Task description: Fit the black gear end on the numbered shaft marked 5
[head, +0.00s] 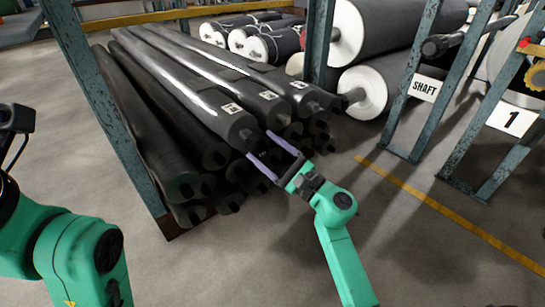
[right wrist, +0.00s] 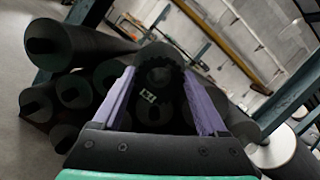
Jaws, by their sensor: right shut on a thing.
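My right gripper (head: 260,146), with purple fingers, is shut on the black gear end (right wrist: 160,72), a dark toothed ring between the fingers in the right wrist view. In the head view the gear end is a small dark shape (head: 257,141) at the near end of a dark shaft (head: 205,97) on top of the stack. This shaft bears a small white label (head: 231,108), too small to read surely. Two neighbouring shafts carry labels (head: 268,95) too. I cannot tell whether the gear end is around the shaft end or just before it. My left gripper is out of view.
More dark shafts (head: 160,140) lie stacked below, between blue rack posts (head: 110,110). Large rolls (head: 368,92) lie behind to the right. The floor in front is clear.

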